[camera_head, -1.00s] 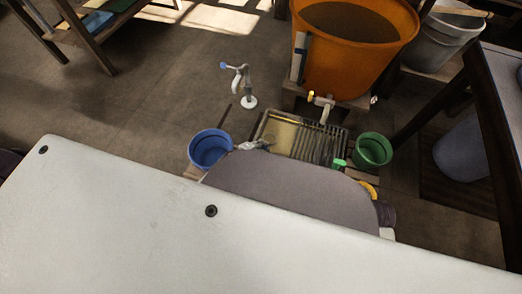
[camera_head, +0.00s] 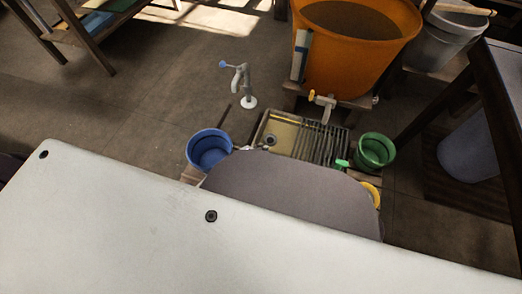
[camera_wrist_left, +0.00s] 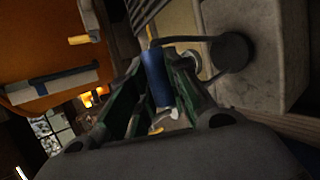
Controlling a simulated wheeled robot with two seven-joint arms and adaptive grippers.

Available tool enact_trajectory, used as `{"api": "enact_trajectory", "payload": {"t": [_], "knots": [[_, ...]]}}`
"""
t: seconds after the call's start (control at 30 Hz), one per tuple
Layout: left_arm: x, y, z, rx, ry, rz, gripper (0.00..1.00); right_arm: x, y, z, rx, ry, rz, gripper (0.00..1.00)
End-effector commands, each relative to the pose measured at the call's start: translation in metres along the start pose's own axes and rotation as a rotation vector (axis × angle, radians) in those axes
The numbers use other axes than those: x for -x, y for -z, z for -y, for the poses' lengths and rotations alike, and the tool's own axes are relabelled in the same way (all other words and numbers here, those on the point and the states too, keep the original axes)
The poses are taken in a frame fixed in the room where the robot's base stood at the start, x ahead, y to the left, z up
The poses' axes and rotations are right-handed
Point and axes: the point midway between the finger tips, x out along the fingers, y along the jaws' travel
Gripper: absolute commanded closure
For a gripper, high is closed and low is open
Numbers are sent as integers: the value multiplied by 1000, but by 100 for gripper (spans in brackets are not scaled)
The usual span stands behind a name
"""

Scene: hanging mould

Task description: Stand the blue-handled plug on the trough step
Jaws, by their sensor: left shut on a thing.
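In the left wrist view my left gripper (camera_wrist_left: 158,65) is shut on the blue handle (camera_wrist_left: 158,82) of the plug, which lies between its two fingers. A dark round disc (camera_wrist_left: 232,52) shows just right of the handle, against a pale grey block (camera_wrist_left: 270,70); I cannot tell whether it belongs to the plug. In the head view the trough (camera_head: 262,127) has a pale basin with a round drain at its left and slats at its right. My right gripper is not in view.
A blue bucket (camera_head: 209,149) stands left of the trough and a green bucket (camera_head: 374,151) right of it. An orange tub (camera_head: 350,65) with a tap (camera_head: 323,103) stands behind. A white standpipe (camera_head: 245,86) rises at the back left. A grey bin (camera_head: 441,40) is beyond.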

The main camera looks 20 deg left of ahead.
Motion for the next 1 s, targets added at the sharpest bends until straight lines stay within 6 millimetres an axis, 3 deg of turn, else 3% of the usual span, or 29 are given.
{"api": "enact_trajectory", "payload": {"t": [0.2, 0.23, 0.4, 1.0], "knots": [[-1, 0, 2, 0, 0, 0, 100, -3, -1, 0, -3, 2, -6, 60], [-1, 0, 2, 0, 0, 0, 81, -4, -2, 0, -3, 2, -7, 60], [-1, 0, 2, 0, 0, 0, 60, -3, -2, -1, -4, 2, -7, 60], [6, 0, 0, 0, 1, 0, 60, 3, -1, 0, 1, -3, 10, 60]]}}
